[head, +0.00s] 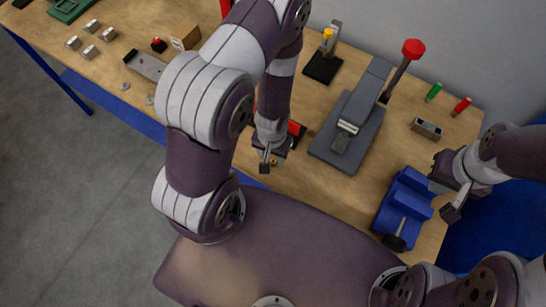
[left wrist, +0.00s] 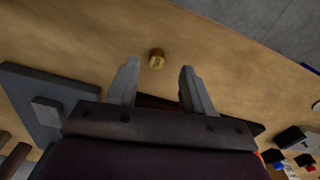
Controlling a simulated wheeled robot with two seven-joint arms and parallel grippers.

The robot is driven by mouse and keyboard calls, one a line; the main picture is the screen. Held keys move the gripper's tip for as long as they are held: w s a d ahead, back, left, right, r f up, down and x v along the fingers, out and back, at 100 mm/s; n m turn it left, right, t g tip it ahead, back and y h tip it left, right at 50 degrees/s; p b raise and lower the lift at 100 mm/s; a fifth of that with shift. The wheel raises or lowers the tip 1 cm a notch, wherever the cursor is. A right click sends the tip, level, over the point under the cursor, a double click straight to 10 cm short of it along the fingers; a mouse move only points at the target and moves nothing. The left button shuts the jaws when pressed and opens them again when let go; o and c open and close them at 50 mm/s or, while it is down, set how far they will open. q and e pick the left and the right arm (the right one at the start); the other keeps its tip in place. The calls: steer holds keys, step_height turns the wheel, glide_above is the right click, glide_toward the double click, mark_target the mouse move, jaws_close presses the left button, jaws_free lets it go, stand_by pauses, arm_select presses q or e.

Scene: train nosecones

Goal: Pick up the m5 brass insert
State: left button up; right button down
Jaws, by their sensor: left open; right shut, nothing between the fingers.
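The m5 brass insert (left wrist: 156,59) is a small golden cylinder on the wooden table, seen in the left wrist view just beyond and between my left fingertips. In the head view it is a tiny brass spot (head: 274,161) right beside my left gripper. My left gripper (head: 264,165) points down over the table near its front edge; in the left wrist view its two fingers (left wrist: 157,80) are apart with nothing between them. My right gripper (head: 450,213) is shut and empty, at the right beside the blue vise.
A grey press (head: 350,125) with a red knob stands right of my left gripper. A blue vise (head: 405,200) sits at the front right. Red and green handled tools (head: 461,106) and a metal block (head: 426,128) lie at the back right. Small metal parts (head: 90,27) lie far left.

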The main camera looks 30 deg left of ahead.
mark_target(273, 163)
arm_select(q)
steer(key=shift+s+d+f, duration=0.15)
steer(key=shift+s+f, duration=0.05)
steer(key=shift+f, duration=0.5)
steer(key=shift+s+d+f, duration=0.15)
steer(key=shift+d+f, duration=0.05)
steer(key=shift+f, duration=0.25)
steer(key=shift+c, duration=0.9)
steer(key=shift+a, duration=0.15)
steer(key=c, duration=0.6)
jaws_close()
arm_select(e)
steer(key=shift+s+d+r, duration=0.25)
steer(key=shift+s+r, duration=0.05)
arm_select(q)
steer(key=shift+r, duration=0.15)
